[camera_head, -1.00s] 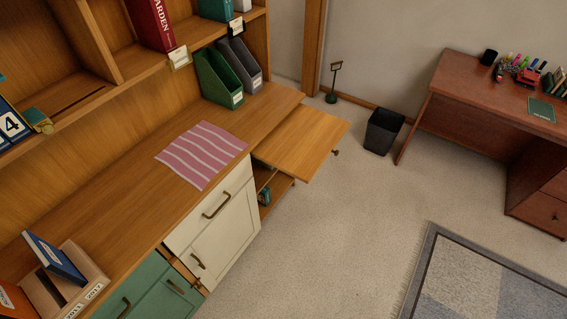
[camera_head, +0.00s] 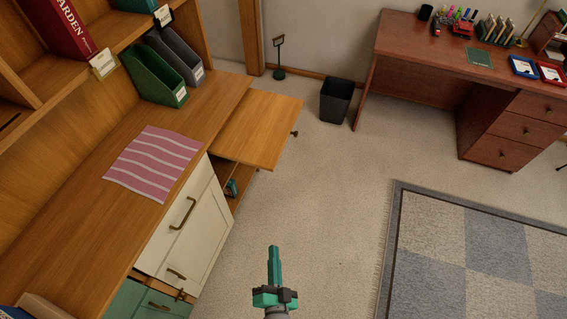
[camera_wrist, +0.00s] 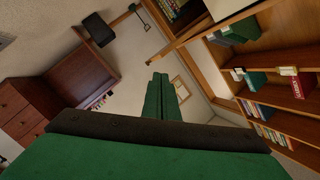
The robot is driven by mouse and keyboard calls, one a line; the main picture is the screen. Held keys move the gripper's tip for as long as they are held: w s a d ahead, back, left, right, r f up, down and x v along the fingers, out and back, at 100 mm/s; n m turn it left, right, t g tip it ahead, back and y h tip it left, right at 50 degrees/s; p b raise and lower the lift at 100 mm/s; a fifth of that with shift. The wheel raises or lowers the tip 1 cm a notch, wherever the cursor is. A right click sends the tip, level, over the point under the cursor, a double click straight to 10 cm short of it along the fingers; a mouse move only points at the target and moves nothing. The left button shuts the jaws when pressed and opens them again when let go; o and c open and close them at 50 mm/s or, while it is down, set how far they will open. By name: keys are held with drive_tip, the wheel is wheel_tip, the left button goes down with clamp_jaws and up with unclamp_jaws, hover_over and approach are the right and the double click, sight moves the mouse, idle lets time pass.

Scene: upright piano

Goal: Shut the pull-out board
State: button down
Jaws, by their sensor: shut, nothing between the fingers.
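The pull-out board (camera_head: 262,136) is a flat wooden panel with a small dark knob (camera_head: 294,133) on its outer edge. It sticks out to the right from under the desk top, beyond the white cabinet. My gripper (camera_head: 273,250) is shut and empty, above the carpet at the bottom middle of the head view, well apart from the board. In the wrist view my green fingers (camera_wrist: 162,92) are together and point into the room. I cannot make out the board clearly in the wrist view.
A pink striped cloth (camera_head: 154,163) lies on the desk top. White drawers (camera_head: 190,226) front the near side. A black bin (camera_head: 335,100) and a red-brown desk (camera_head: 405,60) stand beyond. A rug (camera_head: 470,250) lies at right. Carpet between is clear.

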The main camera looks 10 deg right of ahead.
drive_tip(key=w+d+m+h, duration=0.1)
drive_tip(key=w+d+m, duration=0.2)
drive_tip(key=w, duration=0.8)
drive_tip(key=w+d+f+m+h, duration=0.1)
drive_tip(key=w+d+m, duration=0.3)
drive_tip(key=w, duration=0.7)
drive_tip(key=w+d+m+h, duration=0.1)
drive_tip(key=w+d+m, duration=0.2)
drive_tip(key=w, duration=0.8)
drive_tip(key=shift+d+f+m+t, duration=0.2)
drive_tip(key=shift+d+m+t, duration=0.15)
drive_tip(key=shift+d, duration=0.3)
drive_tip(key=shift+w, duration=0.1)
drive_tip(key=shift+w, duration=0.1)
